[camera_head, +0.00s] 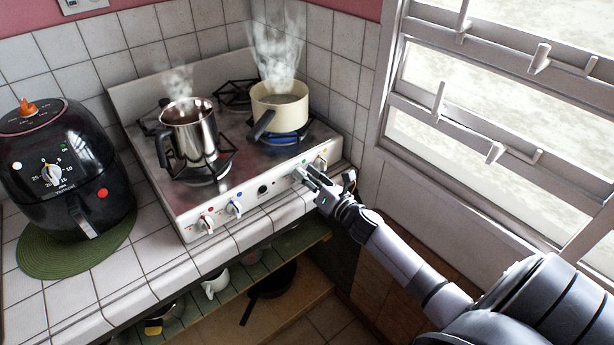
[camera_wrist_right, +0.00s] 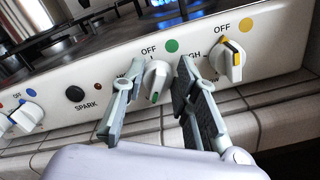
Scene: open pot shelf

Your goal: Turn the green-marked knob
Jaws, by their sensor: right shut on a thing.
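The green-marked knob (camera_wrist_right: 157,78) is white, with a green line on it and a green dot on the panel above it. It sits on the white front panel of the stove (camera_head: 265,188). My right gripper (camera_wrist_right: 150,108) is shut on this knob, with one finger on each side of it. In the head view my right gripper (camera_head: 305,176) reaches the panel from the right and largely hides the knob. My left gripper is not in view.
The yellow-marked knob (camera_wrist_right: 228,60) is close to the right finger. A black spark button (camera_wrist_right: 75,94) and the blue-marked knob (camera_wrist_right: 25,117) are to the left. A steaming cream pot (camera_head: 280,105) stands over a blue flame. A steaming steel pot (camera_head: 190,130) stands left. The window wall borders my right arm.

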